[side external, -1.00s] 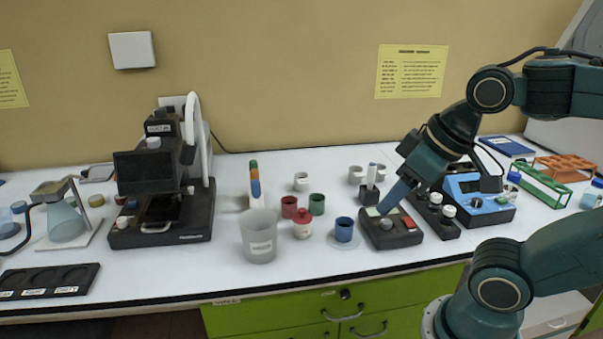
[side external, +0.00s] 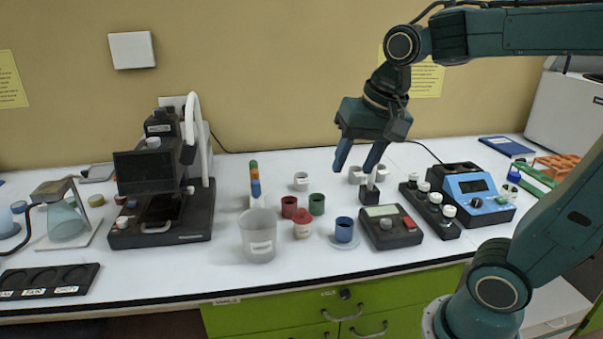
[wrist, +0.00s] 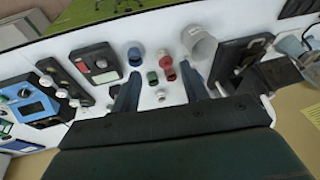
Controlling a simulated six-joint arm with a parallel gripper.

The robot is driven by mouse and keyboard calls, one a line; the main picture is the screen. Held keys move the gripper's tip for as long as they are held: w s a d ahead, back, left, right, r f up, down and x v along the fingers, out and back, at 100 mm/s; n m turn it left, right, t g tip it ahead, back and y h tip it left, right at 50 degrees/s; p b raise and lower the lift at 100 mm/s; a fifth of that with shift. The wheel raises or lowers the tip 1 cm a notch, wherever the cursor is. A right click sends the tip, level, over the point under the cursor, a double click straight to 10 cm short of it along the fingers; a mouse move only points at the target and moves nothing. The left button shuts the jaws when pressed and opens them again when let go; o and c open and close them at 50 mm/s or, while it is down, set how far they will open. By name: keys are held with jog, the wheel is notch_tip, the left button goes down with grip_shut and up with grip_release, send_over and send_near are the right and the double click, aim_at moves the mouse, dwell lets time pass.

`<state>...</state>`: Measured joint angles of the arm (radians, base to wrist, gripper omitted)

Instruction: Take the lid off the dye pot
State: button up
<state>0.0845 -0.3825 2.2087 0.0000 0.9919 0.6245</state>
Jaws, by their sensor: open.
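The dye pot (side external: 302,231) is a small pale pot with a red lid (side external: 303,216) on it, standing upright on the white bench. In the wrist view the lidded pot (wrist: 165,60) appears between my two fingers, beyond their tips. My gripper (side external: 356,171) is open and empty, pointing down above the bench, to the right of the pot and higher than it. Nothing is between the fingers.
A red cup (side external: 289,207) and a green cup (side external: 317,204) stand close behind the pot. A blue cup (side external: 344,230) is to its right, a frosted beaker (side external: 258,238) to its left. A scale (side external: 391,229) and a vial rack (side external: 432,212) lie further right.

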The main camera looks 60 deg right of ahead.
jog(key=w+d+f+m+g, duration=0.1)
jog(key=w+d+m, duration=0.1)
jog(key=w+m, duration=0.2)
jog(key=w+d+m+g, duration=0.1)
jog(key=w+d+m, duration=0.1)
jog(key=w+m, duration=0.15)
jog(key=m+g, duration=0.2)
jog(key=m, duration=0.6)
send_over(302, 209)
notch_tip(302, 209, down, 6)
jog(key=shift+s+r, duration=0.1)
jog(key=shift+s, duration=0.1)
jog(key=shift+f, duration=4.35)
jog(key=shift+w+a+f, duration=0.1)
jog(key=shift+w+f, duration=0.05)
jog(key=shift+f, duration=2.4)
grip_shut()
